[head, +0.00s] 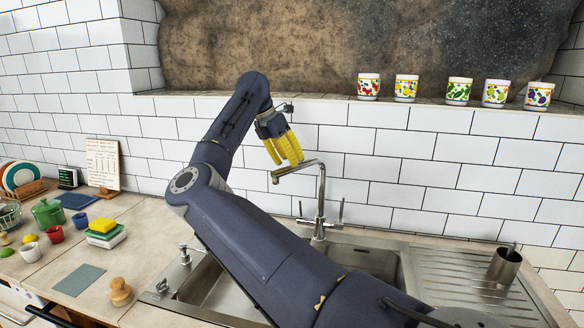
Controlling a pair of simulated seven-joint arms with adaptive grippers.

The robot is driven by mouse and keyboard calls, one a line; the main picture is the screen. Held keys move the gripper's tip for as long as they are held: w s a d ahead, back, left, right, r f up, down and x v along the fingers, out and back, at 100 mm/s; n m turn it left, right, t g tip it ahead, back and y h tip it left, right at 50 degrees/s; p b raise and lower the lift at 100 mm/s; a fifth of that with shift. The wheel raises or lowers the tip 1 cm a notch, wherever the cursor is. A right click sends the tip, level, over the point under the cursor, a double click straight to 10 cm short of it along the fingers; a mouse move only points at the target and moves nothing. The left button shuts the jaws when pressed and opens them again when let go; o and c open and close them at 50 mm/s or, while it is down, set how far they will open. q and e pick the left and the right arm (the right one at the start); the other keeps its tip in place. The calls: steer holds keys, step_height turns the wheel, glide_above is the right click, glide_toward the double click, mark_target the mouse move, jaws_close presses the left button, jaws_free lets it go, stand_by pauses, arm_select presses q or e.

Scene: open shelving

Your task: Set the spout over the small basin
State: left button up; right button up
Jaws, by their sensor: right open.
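The tap's chrome spout (298,166) rises from behind the sink and bends left, its outlet end toward the larger left basin (203,284). The small basin (366,256) is on the right side of the sink, partly hidden by my right arm. My right gripper (286,160) has yellow fingers pointing down. It is open, at the bent upper part of the spout; I cannot tell whether it touches it. My arm hides much of the left basin. My left gripper is not in view.
Several patterned mugs (406,88) stand on the ledge above. A metal cup (504,265) stands on the ridged drainer (465,275) at right. A soap dispenser (184,254) is left of the sink. A green pot (48,213) and other kitchenware crowd the left counter.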

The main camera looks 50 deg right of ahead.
steer(key=shift+x, duration=1.5)
jaws_close()
